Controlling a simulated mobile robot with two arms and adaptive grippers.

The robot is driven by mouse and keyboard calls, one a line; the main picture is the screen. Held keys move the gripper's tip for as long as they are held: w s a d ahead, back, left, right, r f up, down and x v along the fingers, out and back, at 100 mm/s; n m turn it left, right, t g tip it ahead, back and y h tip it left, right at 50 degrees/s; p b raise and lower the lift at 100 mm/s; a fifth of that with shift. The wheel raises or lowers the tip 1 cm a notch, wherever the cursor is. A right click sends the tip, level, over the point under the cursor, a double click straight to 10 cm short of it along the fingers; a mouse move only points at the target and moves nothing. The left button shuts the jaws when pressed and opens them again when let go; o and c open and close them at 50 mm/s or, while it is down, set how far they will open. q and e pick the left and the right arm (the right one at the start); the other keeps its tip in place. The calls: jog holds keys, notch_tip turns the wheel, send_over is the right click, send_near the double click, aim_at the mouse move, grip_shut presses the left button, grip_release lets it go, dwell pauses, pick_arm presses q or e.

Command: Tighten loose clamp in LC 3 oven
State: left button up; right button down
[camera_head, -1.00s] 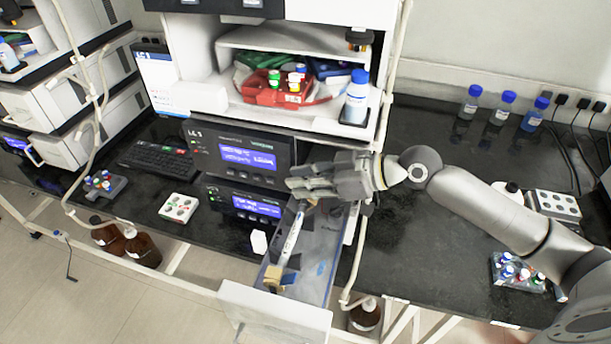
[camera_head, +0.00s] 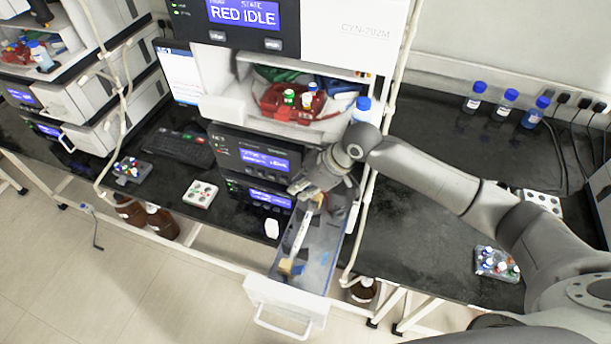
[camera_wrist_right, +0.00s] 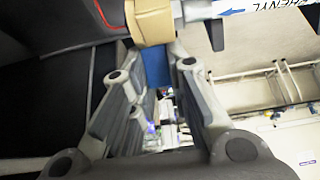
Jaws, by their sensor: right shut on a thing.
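The open oven drawer (camera_head: 330,262) sticks out below the LC 3 stack. A white column (camera_head: 300,238) lies lengthwise in it, with a tan clamp (camera_head: 287,267) at its near end and another tan clamp (camera_head: 318,198) at its far end. My right gripper (camera_head: 306,190) is at the far clamp, its fingers partly hidden by its own body. In the right wrist view, the tan clamp (camera_wrist_right: 152,22) sits at the fingertips, with the white column (camera_wrist_right: 235,10) running right from it. A blue part (camera_wrist_right: 156,68) shows between the fingers. My left gripper is out of view.
A red bin (camera_head: 292,108) with vials and a blue-capped bottle (camera_head: 361,108) stand on the shelf above. A vial tray (camera_head: 497,263) and several blue-capped bottles (camera_head: 507,101) are on the bench at right. A keyboard (camera_head: 185,148) lies left. White tubing runs beside the drawer.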

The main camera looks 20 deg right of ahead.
jog(key=shift+w+a+h+p, duration=0.1)
jog(key=shift+a+h+p, duration=0.05)
jog(key=shift+h+p, duration=0.25)
jog(key=shift+f, duration=0.1)
jog(key=c, duration=1.4)
grip_release()
jog(key=shift+o, duration=0.2)
jog(key=v, duration=1.2)
jog(key=shift+w, duration=0.2)
